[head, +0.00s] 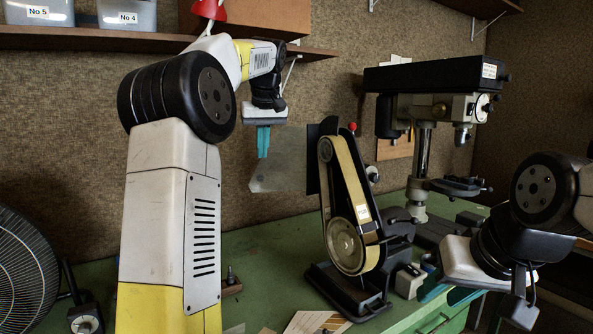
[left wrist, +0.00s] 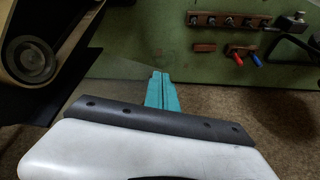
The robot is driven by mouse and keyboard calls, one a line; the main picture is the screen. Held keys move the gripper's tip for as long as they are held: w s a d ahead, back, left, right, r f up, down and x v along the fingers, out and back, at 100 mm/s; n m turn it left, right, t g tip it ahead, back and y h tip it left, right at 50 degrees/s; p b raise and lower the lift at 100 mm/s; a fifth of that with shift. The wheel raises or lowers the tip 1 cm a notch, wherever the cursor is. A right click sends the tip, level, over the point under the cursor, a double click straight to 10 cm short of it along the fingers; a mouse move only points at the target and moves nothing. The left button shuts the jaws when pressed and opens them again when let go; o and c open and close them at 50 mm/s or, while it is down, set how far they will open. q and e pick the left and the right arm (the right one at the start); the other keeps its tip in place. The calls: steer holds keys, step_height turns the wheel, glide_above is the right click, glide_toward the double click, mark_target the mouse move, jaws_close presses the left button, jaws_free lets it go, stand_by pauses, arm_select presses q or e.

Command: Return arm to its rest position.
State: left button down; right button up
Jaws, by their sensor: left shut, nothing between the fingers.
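My left arm rises large in the left half of the head view and bends over at the top. My left gripper (head: 263,155) points down in front of the wall, left of the belt sander. Its teal fingers are together with nothing between them. In the left wrist view the left gripper (left wrist: 160,75) shows its fingers side by side, shut and empty, above the bench and floor. My right gripper (head: 445,290) is low at the right of the head view, near the bench edge. Its teal fingers are partly hidden, so their opening is unclear.
The belt sander (head: 345,215) stands on the green bench (head: 270,280), with a drill press (head: 425,130) behind it to the right. A shelf (head: 90,38) with bins runs along the wall. A fan (head: 25,270) is at lower left. A tool rack (left wrist: 235,20) lies on the bench.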

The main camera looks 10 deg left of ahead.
arm_select(q)
steer(key=s+d+f+m+h, duration=0.1)
steer(key=s+f, duration=0.4)
steer(key=s, duration=0.5)
steer(key=s+d+f+m+t+h, duration=0.1)
steer(key=s+d+f+m, duration=0.2)
steer(key=s, duration=0.8)
steer(key=s+d+f+m+t+h, duration=0.1)
steer(key=s+d+f+m+h, duration=0.1)
steer(key=s+d+f, duration=0.4)
steer(key=s+f, duration=0.2)
steer(key=s, duration=0.3)
steer(key=shift+s, duration=0.15)
steer(key=shift+d, duration=0.1)
